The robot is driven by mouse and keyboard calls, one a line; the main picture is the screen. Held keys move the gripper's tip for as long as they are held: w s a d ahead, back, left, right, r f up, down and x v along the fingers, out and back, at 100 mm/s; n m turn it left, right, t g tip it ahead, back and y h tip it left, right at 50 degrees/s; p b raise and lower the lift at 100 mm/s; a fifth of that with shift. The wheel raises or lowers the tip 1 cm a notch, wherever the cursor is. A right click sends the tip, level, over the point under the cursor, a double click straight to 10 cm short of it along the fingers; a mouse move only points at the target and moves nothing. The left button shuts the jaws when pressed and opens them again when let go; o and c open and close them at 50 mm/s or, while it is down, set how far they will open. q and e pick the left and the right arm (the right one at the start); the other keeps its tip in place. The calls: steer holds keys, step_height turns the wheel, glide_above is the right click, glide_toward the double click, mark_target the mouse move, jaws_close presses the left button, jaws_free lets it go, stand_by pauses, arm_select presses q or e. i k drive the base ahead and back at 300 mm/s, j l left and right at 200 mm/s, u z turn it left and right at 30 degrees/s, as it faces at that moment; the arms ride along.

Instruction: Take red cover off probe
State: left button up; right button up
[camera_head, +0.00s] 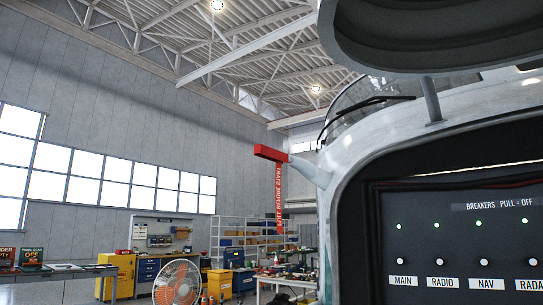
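The red cover (270,153) is on the end of the probe (306,168), which sticks out to the left from the helicopter's nose. A red streamer (279,200) with white lettering hangs straight down from the cover. Part of the probe is inside the cover and hidden. Neither of my grippers shows in the head view.
The helicopter body (345,150) fills the right side, with a breaker panel (460,240) in its opening. A fan (178,284) stands at the lower left. Workbenches and a shelf (232,228) stand farther back. The air left of the cover is clear.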

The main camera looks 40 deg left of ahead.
mark_target(262, 151)
steer(key=u, duration=1.2)
steer(key=i+l, duration=0.1)
steer(key=i, duration=1.1)
